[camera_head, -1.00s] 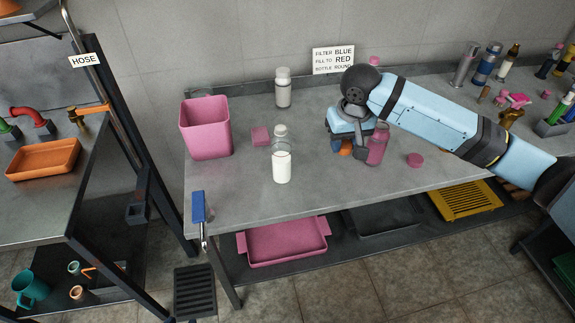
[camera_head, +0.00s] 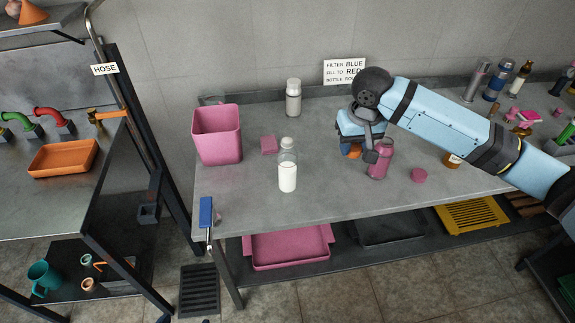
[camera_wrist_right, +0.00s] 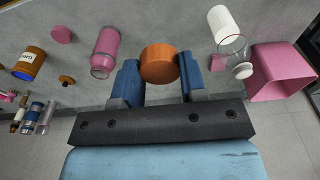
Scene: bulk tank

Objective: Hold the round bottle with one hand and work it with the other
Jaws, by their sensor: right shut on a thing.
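A clear bottle with white liquid (camera_head: 288,176) stands upright on the bench, left of my right gripper. A grey bottle (camera_head: 293,98) stands behind it, and a pink bottle (camera_head: 379,160) stands just right of the gripper. I cannot tell which is the round bottle. My right gripper (camera_head: 353,147) is shut on an orange cylinder (camera_wrist_right: 159,63), whose sides touch the blue jaws in the right wrist view. The arm hides most of it in the head view. The pink bottle (camera_wrist_right: 106,52) is beside the jaws, apart from them. My left gripper is not in view.
A pink bin (camera_head: 217,135) and a pink block (camera_head: 268,145) are at the bench's left. More bottles stand far right. The front middle of the bench is clear.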

